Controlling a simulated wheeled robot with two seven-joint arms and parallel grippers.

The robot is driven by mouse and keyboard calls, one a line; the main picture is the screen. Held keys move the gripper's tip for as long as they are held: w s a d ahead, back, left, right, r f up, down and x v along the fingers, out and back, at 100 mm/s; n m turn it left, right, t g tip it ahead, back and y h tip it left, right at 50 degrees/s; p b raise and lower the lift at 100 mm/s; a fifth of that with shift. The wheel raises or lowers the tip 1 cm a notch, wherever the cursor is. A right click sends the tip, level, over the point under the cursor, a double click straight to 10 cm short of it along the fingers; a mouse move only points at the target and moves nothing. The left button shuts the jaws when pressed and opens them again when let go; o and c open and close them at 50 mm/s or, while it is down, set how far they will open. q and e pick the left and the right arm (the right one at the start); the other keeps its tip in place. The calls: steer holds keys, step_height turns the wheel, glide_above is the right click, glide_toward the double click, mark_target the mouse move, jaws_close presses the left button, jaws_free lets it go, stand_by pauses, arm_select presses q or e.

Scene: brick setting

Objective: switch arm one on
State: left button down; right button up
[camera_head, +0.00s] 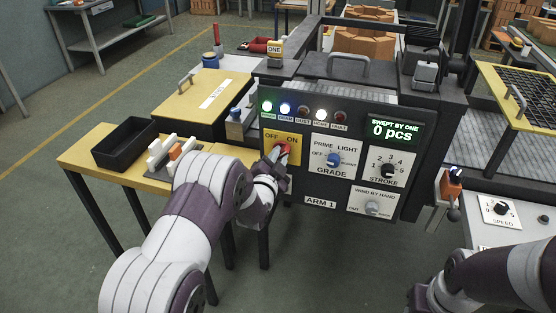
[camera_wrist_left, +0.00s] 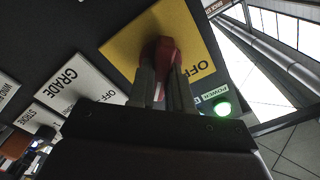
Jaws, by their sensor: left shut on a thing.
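The arm 1 panel (camera_head: 318,180) faces me, with a yellow OFF/ON plate (camera_head: 268,138) at its left. A red switch handle (camera_head: 283,147) sits on that plate, and it also shows in the left wrist view (camera_wrist_left: 158,50). My left gripper (camera_head: 275,154) is shut on the red handle, with one finger on each side. The handle seems to point up between the OFF and ON labels; the fingers hide part of it, so its exact setting is unclear. The green power lamp (camera_head: 267,106) is lit. My right gripper is outside the views.
A blue lamp (camera_head: 285,108) and a white home lamp (camera_head: 320,115) are lit; the display (camera_head: 392,131) reads 0 pcs. The grade knob (camera_head: 334,160), stroke knob (camera_head: 388,171) and wind-by-hand knob (camera_head: 372,208) are close on the right. A black tray (camera_head: 125,146) stands at left.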

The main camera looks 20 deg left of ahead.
arm_select(q)
steer(key=shift+w+r, duration=0.1)
steer(key=shift+r, duration=0.15)
stand_by(0.3)
steer(key=c, duration=1)
jaws_free()
steer(key=shift+c, duration=0.2)
steer(key=shift+f, duration=0.15)
steer(key=s, duration=1.2)
steer(key=shift+s+a, duration=0.15)
steer(key=shift+s, duration=0.15)
